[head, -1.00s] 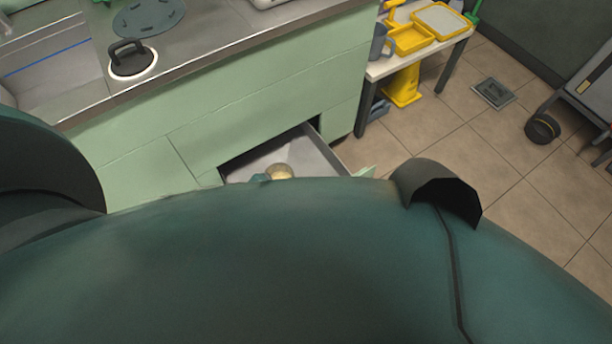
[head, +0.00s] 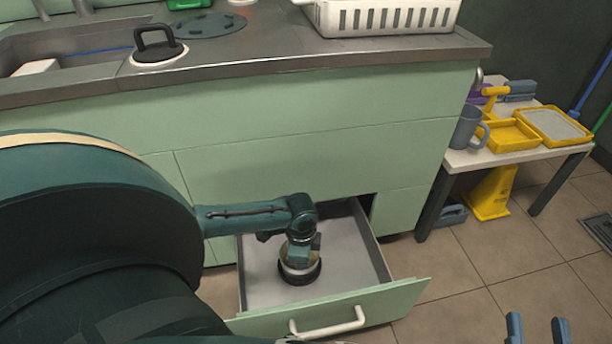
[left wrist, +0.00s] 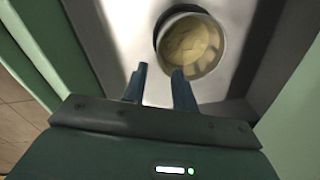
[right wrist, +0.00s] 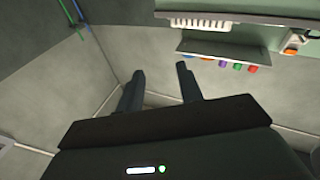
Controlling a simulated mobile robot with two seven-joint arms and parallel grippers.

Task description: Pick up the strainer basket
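The strainer basket (head: 300,274), a small round cup with a dark band at its base, sits in the open drawer (head: 340,285). The left wrist view shows its yellowish round inside (left wrist: 195,48) and pale rim. My left gripper (head: 301,250) reaches down into the drawer over the basket and partly hides it. In the left wrist view my left gripper (left wrist: 158,72) is open, fingertips close to the basket's rim; contact cannot be told. My right gripper (head: 537,326) is open and empty at the lower right; it also shows in the right wrist view (right wrist: 160,75).
The drawer's walls and its front with a white handle (head: 328,323) surround the basket. The counter (head: 300,55) above holds a black-handled lid (head: 160,48) and a white crate (head: 385,16). A side table (head: 510,152) with yellow trays stands right.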

